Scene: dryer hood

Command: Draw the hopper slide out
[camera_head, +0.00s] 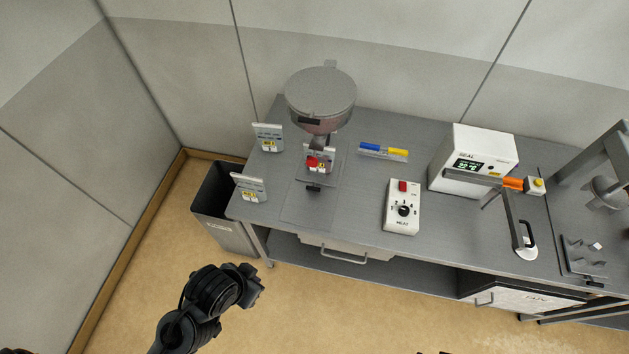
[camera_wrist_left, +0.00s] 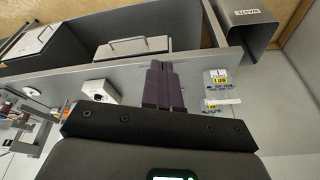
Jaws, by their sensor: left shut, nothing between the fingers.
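The hopper (camera_head: 320,95) is a grey round-lidded vessel with a reddish lower part, standing upright at the back left of the bench. Beneath it is a stand with a red part (camera_head: 312,162) and a card. A grey plate with a dark knob (camera_head: 314,188) sticks out at the front; I cannot tell for sure that it is the slide. My left gripper (camera_wrist_left: 161,68) is shut and empty, its fingers side by side in the left wrist view. In the head view my left arm is in front of the bench, apart from the hopper. My right gripper does not show.
The bench (camera_head: 355,215) carries a heat control box (camera_head: 402,207), a white sealer (camera_head: 472,160), blue and yellow pieces (camera_head: 383,150) and upright cards (camera_head: 249,187). A drawer (camera_head: 345,248) is under the front edge. A waste bin (camera_head: 222,215) stands at the left end.

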